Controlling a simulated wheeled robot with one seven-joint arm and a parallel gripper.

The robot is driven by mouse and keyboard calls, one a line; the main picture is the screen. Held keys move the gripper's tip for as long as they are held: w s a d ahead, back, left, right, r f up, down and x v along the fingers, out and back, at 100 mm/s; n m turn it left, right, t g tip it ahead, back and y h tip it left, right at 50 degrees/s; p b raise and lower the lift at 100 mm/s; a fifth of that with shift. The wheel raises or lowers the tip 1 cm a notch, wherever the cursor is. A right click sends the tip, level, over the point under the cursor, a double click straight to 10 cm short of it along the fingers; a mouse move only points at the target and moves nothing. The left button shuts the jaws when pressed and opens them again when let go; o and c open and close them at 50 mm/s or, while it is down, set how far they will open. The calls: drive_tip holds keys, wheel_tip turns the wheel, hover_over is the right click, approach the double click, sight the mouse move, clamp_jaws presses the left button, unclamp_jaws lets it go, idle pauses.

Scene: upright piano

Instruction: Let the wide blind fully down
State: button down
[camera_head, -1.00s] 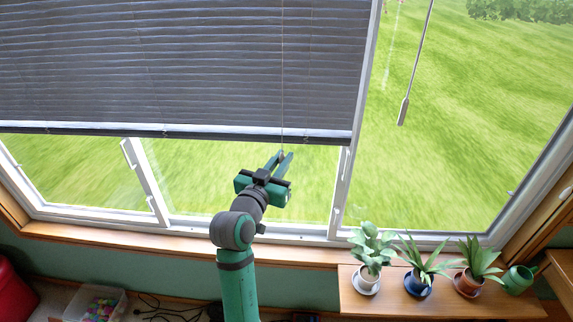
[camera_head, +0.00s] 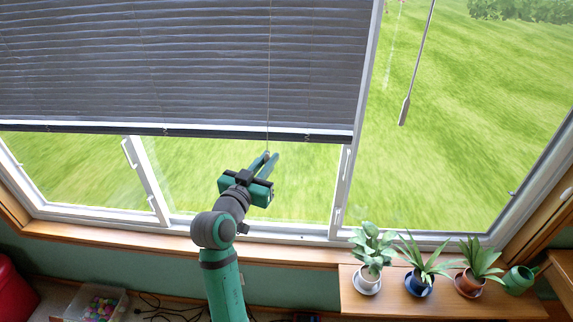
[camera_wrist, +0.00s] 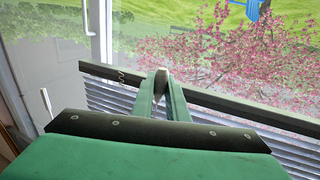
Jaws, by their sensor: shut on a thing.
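The wide blind (camera_head: 180,75) is grey-blue and slatted and hangs over the upper part of the wide window. Its bottom rail (camera_head: 110,129) is above the sill, with grass showing below it. A thin cord runs down the blind to my gripper (camera_head: 268,156). My gripper is just below the rail, shut on the cord's pale pull knob (camera_wrist: 162,76). In the wrist view the blind's slats (camera_wrist: 230,128) and dark rail (camera_wrist: 215,98) lie behind the fingers.
A second pull (camera_head: 404,111) hangs on its own cord at the right window. Potted plants (camera_head: 371,250) and a green watering can (camera_head: 518,279) stand on a wooden shelf (camera_head: 380,303) at the lower right. A toy bin (camera_head: 97,305) is at the lower left.

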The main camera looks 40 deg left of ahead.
wheel_tip(320, 180, up, 9)
drive_tip(key=shift+d+f, duration=0.1)
idle(0.4)
